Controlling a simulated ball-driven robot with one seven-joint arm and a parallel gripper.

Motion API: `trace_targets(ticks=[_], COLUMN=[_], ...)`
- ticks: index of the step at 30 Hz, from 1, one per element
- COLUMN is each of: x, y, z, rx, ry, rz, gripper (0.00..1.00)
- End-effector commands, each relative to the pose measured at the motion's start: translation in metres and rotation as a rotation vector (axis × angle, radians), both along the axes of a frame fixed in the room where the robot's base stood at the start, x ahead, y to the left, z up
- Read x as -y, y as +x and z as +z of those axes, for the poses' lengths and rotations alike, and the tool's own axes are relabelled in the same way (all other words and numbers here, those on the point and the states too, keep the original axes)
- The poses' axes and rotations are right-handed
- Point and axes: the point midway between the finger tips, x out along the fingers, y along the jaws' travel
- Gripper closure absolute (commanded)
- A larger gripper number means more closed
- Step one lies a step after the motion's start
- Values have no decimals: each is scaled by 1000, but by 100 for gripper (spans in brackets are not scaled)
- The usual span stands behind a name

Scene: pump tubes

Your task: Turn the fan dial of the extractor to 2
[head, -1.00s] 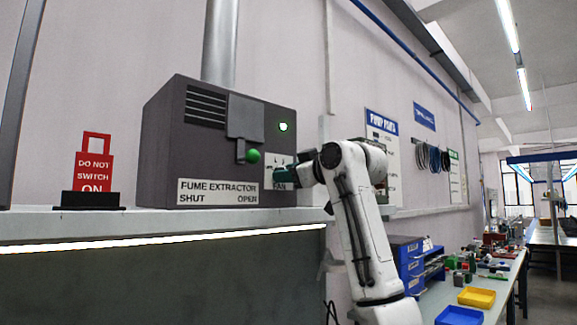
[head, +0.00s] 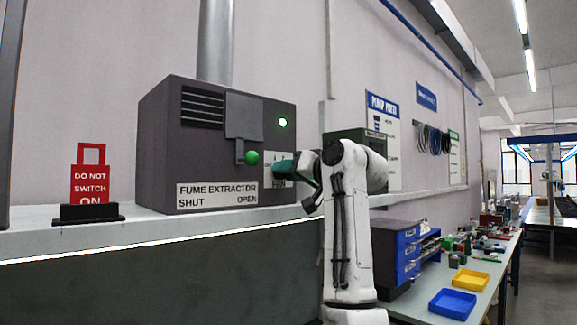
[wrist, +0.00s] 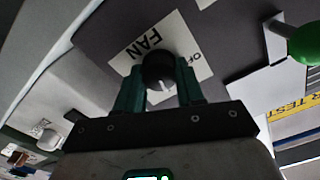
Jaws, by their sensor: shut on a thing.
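The dark grey fume extractor (head: 160,150) stands on a ledge, with a lit green lamp (head: 283,122) on its front. Its black fan dial (wrist: 158,70) sits on a white plate (wrist: 190,38) marked FAN and OF-; the rest of the plate's marks are hidden or out of view. My gripper (wrist: 158,88) is shut on the dial, one teal finger on each side. In the head view my gripper (head: 283,168) covers the dial. A small pale mark shows on the dial, but I cannot tell which number it points to.
A green-knobbed lever (head: 252,157) is close left of the dial, above the SHUT and OPEN label. A red DO NOT SWITCH ON sign (head: 91,185) stands on the ledge at left. Blue drawers (head: 407,250) and a yellow tray (head: 470,280) are on the bench at right.

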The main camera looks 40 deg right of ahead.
Motion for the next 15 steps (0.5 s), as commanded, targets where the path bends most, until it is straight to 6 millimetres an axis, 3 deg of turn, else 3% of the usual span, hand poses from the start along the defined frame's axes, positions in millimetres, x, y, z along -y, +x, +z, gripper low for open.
trace_targets(ticks=[15], x=[0], y=[1], z=[-1], rx=[-8], ry=[153], rz=[1], gripper=[93])
